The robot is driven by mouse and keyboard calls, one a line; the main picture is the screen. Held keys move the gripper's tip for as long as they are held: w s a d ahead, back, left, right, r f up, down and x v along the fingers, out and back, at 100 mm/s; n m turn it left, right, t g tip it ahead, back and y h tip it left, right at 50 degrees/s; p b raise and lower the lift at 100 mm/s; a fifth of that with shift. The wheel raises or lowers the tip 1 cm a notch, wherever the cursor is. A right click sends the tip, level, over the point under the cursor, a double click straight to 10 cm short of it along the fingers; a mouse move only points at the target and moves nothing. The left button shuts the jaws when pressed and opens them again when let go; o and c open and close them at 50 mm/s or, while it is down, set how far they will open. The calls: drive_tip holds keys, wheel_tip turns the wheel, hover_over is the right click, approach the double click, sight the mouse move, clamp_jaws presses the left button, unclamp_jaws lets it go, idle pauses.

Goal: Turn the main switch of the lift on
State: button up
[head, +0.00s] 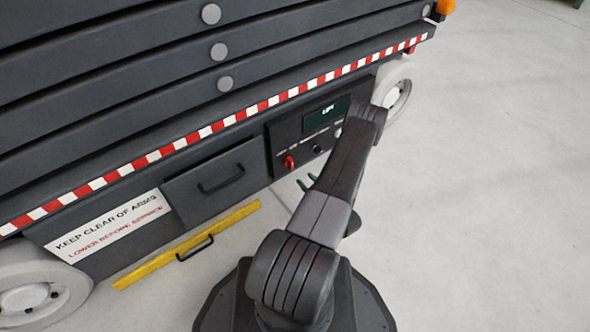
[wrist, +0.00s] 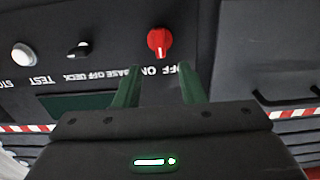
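The red main switch (head: 289,161) is a small rotary knob on the dark lift control panel (head: 283,135). In the wrist view the red switch (wrist: 160,43) shows close up, with the words OFF and ON beside it, upside down. A light mark on the knob points down in that view; I cannot tell which setting it stands at. My gripper (wrist: 159,68) has two green fingers, spread apart with nothing between them. The knob lies just past the fingertips, about centred on the gap, apparently untouched. In the head view my gripper (head: 307,183) is below and right of the switch.
A black selector (wrist: 78,50) marked BASE OFF DECK and a white button (wrist: 23,55) share the panel. A drawer with a black handle (head: 221,182) is left of it. A yellow bar (head: 190,244) lies at the lift's foot. The floor (head: 500,170) at right is clear.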

sight(292, 165)
drive_tip(key=b+x, duration=0.2)
drive_tip(key=x, duration=0.6)
clamp_jaws()
